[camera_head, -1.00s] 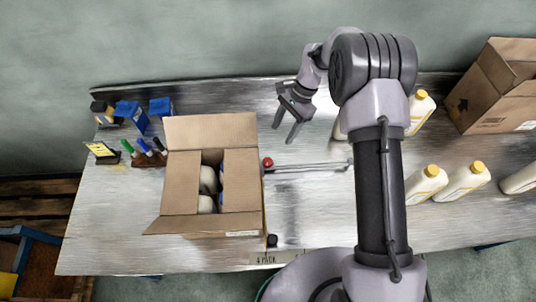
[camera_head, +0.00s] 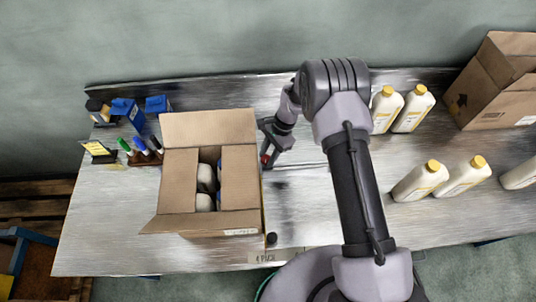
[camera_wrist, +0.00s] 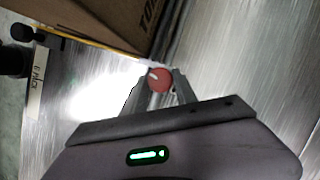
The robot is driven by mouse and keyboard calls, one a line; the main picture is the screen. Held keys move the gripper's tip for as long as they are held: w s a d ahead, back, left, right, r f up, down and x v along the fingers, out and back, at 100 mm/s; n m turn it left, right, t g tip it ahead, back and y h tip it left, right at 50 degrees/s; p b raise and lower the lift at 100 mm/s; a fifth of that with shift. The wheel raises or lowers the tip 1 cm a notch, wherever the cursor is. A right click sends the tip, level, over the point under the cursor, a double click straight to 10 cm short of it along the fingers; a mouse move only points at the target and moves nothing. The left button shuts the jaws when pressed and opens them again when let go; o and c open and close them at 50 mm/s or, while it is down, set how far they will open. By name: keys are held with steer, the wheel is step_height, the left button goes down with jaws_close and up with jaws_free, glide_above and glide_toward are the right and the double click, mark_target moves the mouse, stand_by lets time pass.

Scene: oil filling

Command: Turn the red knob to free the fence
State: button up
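The red knob (camera_head: 265,158) stands at the left end of the metal fence (camera_head: 300,165), close to the right side of the open carton (camera_head: 240,178). My gripper (camera_head: 268,146) points down at the knob. In the wrist view the round red knob (camera_wrist: 159,80) with a pale mark lies between the two fingertips of my gripper (camera_wrist: 161,84), one finger on each side. The fingers look open, with little room around the knob; contact cannot be made out. The fence runs right along the table, partly hidden by my arm.
The carton holds several bottles. White bottles with yellow caps (camera_head: 388,108) stand at the right, near another carton (camera_head: 492,85). Markers (camera_head: 140,145) and blue boxes (camera_head: 158,104) are at the left. A black knob (camera_head: 271,238) sits at the table's front edge.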

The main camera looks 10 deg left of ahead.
jaws_close()
steer(key=shift+w+a+f+n+b, duration=0.15)
steer(key=shift+f+n+b, duration=0.2)
steer(key=shift+n+b, duration=0.5)
steer(key=shift+n+h+b, duration=0.35)
steer(key=shift+h+b, duration=0.05)
steer(key=shift+b, duration=0.1)
steer(key=shift+r+n+g, duration=0.25)
steer(key=shift+n+g, duration=0.05)
steer(key=shift+g, duration=0.1)
steer(key=shift+r, duration=0.1)
steer(key=o, duration=0.6)
jaws_free()
